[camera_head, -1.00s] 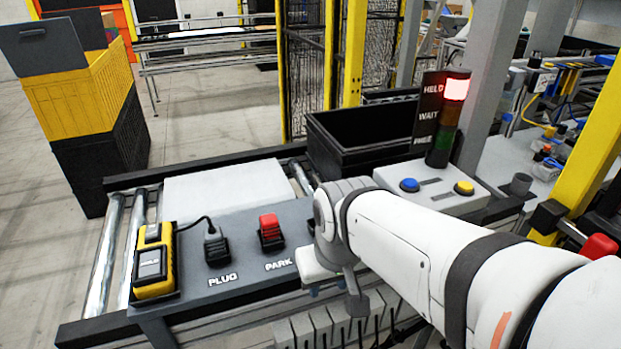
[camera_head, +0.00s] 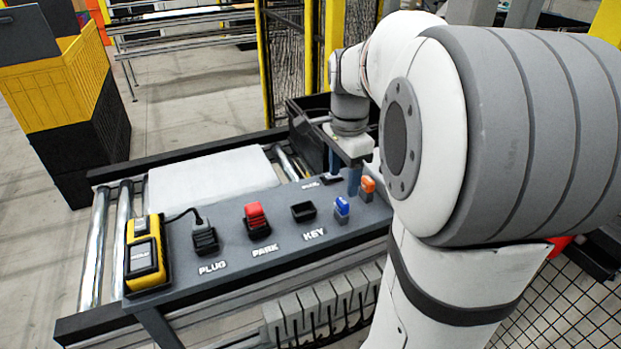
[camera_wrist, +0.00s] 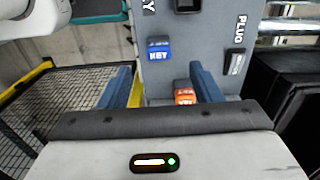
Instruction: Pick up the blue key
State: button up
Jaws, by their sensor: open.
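The blue key (camera_head: 342,207) stands upright on the grey panel (camera_head: 225,258), to the right of the black KEY socket (camera_head: 303,211). In the wrist view the blue key (camera_wrist: 158,49) shows its KEY lettering, just beyond and between my fingertips. An orange key (camera_head: 368,185) stands right beside it; in the wrist view the orange key (camera_wrist: 184,93) appears nearer to my gripper's body, close to the right finger. My gripper (camera_head: 344,181) is open and empty above the back right of the panel. Its two blue fingers (camera_wrist: 160,66) are apart and hold nothing.
A red PARK block (camera_head: 257,217), a black plug (camera_head: 205,238) and a yellow device (camera_head: 146,256) with a cable sit along the panel to the left. A black bin (camera_head: 305,125) stands behind. A white board (camera_head: 210,178) lies on the rollers.

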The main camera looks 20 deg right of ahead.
aim_at(343, 201)
notch_tip(343, 201, down, 8)
jog(key=shift+s+d+r+p, duration=0.1)
jog(key=shift+r+p, duration=0.15)
jog(key=shift+p, duration=0.1)
jog(key=shift+c, duration=0.6)
jog(key=c, duration=0.9)
jog(key=shift+c, duration=0.2)
